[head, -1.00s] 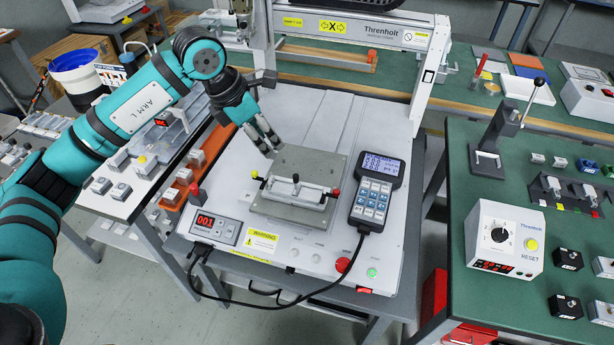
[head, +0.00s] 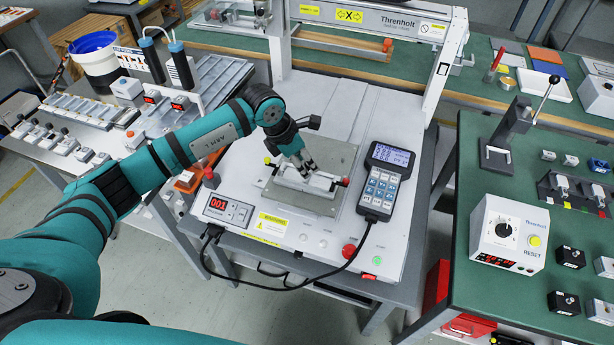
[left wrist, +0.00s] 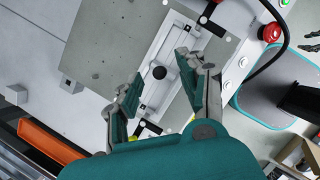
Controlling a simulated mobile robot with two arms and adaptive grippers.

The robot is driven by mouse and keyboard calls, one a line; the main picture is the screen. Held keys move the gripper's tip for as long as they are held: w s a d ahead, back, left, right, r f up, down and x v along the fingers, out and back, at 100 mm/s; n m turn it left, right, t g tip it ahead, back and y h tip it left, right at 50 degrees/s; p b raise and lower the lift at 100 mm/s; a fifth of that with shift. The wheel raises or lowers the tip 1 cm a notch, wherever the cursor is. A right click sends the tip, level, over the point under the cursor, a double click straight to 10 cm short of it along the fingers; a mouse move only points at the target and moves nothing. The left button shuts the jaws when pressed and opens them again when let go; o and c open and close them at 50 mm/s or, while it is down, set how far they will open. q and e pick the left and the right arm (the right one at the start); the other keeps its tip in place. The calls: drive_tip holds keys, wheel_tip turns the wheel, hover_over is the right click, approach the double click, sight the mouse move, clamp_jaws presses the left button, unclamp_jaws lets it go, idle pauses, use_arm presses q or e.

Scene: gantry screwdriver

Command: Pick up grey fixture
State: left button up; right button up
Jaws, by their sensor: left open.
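The light grey fixture (head: 318,187) lies on a grey plate (head: 336,160) on the bed of the gantry machine. It is a long bar with red and yellow knobs near its ends. My left gripper (head: 308,173) is over it and hides part of its middle. In the left wrist view the fixture (left wrist: 166,82) has a dark round knob at its centre. The open fingers of my left gripper (left wrist: 160,68) stand on either side of this knob. I cannot tell whether they touch the fixture.
A handheld controller (head: 384,180) lies right of the plate, with its cable running to the front. A red button (head: 349,251) is on the machine's front edge. The gantry frame (head: 445,65) stands behind. A green bench (head: 455,285) with a lever press is at the right.

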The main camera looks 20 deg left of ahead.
use_arm(q)
drive_tip(key=shift+x, duration=1.25)
clamp_jaws()
drive_tip(key=shift+w+r, duration=0.15)
